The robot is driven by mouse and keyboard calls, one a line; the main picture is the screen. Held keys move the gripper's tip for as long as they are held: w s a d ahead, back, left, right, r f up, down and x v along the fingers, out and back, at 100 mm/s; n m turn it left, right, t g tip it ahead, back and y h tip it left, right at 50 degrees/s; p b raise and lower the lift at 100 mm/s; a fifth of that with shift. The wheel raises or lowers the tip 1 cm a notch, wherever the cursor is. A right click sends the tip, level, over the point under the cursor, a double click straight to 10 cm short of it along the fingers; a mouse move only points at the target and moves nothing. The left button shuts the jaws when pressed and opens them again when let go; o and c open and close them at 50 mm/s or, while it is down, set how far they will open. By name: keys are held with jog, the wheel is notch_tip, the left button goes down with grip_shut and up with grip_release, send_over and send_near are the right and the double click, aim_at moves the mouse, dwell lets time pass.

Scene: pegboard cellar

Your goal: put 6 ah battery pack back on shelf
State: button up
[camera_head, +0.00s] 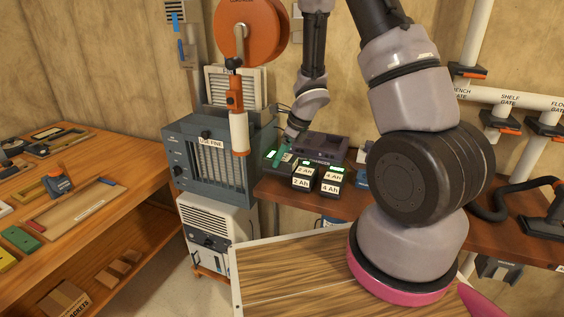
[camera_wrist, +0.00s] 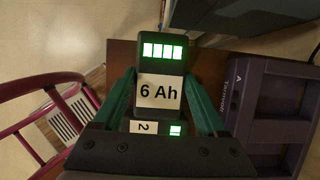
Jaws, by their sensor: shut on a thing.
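The 6 Ah battery pack (camera_wrist: 160,68) is dark, with a white "6 Ah" label and lit green bars. My gripper (camera_wrist: 159,85) is shut on it, one teal finger along each side. In the head view, my gripper (camera_head: 286,147) reaches down at the left end of the brown bench, and the pack (camera_head: 271,155) shows partly there with a green light. I cannot tell whether the pack touches the bench. No shelf can be clearly made out as the pack's place.
A 2 Ah pack (camera_head: 302,178) and a 4 Ah pack (camera_head: 332,179) stand close right of my gripper. A purple-grey charger (camera_wrist: 273,105) is beside it. A blue-grey filter unit (camera_head: 222,160) stands to the left. The left workbench (camera_head: 120,165) holds tools and blocks.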

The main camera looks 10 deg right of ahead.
jog(key=shift+f, duration=1.05)
jog(key=shift+f, duration=0.15)
jog(key=o, duration=1.3)
